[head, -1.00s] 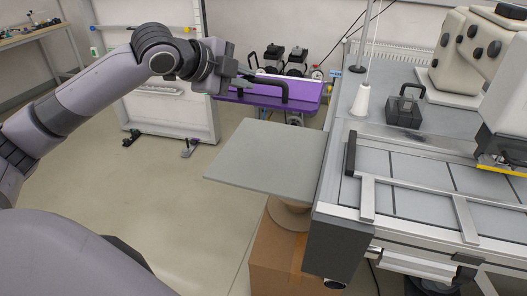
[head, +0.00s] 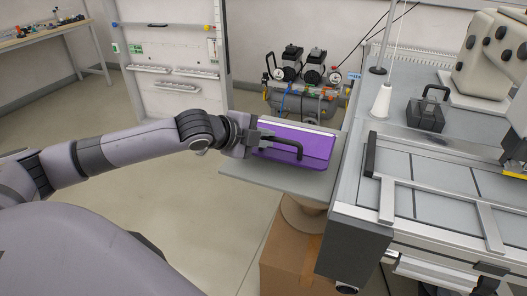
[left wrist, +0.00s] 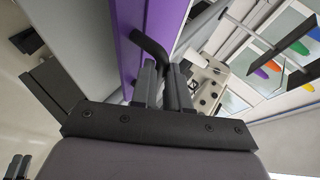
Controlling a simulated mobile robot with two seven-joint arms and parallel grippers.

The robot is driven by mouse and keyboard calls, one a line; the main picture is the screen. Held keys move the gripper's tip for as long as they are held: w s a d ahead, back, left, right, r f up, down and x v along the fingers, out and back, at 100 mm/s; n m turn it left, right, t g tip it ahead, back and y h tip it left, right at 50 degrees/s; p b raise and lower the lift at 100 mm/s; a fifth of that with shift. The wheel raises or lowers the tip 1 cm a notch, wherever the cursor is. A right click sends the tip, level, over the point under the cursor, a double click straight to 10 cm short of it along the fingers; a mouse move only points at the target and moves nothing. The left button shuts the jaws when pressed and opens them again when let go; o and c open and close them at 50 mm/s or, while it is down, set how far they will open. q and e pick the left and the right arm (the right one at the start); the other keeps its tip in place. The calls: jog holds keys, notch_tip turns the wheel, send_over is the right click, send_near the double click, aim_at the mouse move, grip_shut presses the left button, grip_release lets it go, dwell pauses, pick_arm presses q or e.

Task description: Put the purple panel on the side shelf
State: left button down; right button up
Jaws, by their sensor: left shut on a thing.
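The purple panel (head: 316,147) is a flat purple piece with a black bar handle (head: 298,150) on its near face. In the head view it is at the grey side shelf (head: 300,187), over its back part; whether it touches the shelf I cannot tell. The shelf's front strip shows bare. My left gripper (head: 262,140) is shut on the handle at its left end. In the left wrist view the fingers (left wrist: 162,78) close around the black handle (left wrist: 151,46), beside the purple face (left wrist: 129,35). My right gripper is not in view.
The grey machine table (head: 345,225) with rails adjoins the shelf on the right. A white cone (head: 381,102) and a black-handled weight (head: 427,112) stand on it. A cardboard box (head: 290,262) is below the shelf. A compressor (head: 305,95) stands behind. Floor at the left is clear.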

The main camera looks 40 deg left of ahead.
aim_at(269, 151)
pick_arm(q)
notch_tip(269, 151, down, 4)
jog(key=shift+r, duration=0.1)
jog(key=c, duration=1.1)
grip_release()
jog(key=shift+s, duration=0.15)
